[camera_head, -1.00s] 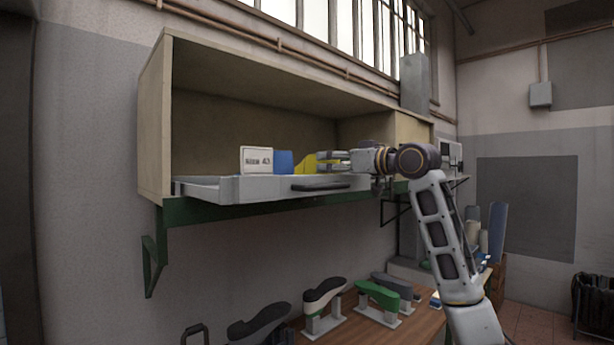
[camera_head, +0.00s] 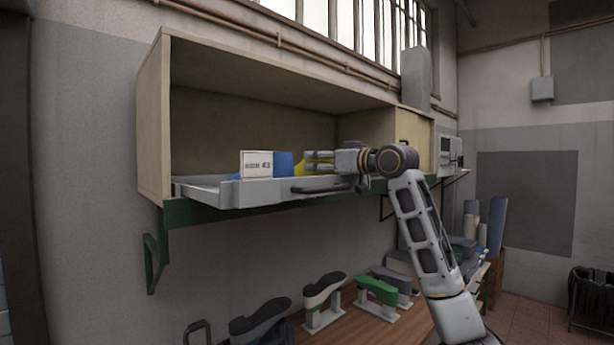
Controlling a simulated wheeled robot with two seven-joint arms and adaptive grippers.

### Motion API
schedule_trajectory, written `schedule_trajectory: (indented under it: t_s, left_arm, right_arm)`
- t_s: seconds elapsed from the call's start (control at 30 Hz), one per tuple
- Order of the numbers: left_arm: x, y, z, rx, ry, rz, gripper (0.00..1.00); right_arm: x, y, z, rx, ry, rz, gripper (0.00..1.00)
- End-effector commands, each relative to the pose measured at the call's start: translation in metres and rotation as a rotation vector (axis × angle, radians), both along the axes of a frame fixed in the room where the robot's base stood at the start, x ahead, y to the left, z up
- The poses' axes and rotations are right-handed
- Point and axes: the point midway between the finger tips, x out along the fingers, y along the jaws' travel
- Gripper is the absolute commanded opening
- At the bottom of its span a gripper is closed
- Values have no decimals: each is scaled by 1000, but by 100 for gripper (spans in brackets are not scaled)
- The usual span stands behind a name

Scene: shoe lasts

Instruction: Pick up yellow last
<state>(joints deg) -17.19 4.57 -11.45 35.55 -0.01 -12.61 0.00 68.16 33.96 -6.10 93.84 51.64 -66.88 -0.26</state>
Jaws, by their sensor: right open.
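The yellow last (camera_head: 299,168) stands in the pulled-out grey drawer (camera_head: 215,193) of the wall cabinet, just right of a blue last (camera_head: 283,163). Only part of the yellow last shows; my right gripper covers much of it. My right gripper (camera_head: 311,160) reaches in from the right, level above the drawer front, with its fingers pointing left and apart at the yellow last. I cannot tell whether the fingers touch it. My left gripper is not in view.
A white card reading 43 (camera_head: 256,164) stands left of the blue last. The drawer handle (camera_head: 322,187) sticks out below my right gripper. On the bench below, black, white-and-black and green lasts (camera_head: 376,288) stand on supports. The cabinet's upper space is empty.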

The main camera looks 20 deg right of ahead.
Motion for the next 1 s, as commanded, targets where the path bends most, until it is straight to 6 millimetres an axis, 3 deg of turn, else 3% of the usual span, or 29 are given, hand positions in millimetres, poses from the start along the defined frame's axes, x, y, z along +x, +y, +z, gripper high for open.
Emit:
schedule_trajectory:
  t_s: [0.1,0.67,1.0]
  left_arm:
    - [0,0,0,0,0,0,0]
    - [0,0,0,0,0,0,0]
    - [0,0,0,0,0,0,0]
  right_arm:
    - [0,0,0,0,0,0,73]
    - [0,0,0,0,0,0,1]
    - [-1,0,3,1,-6,0,0]
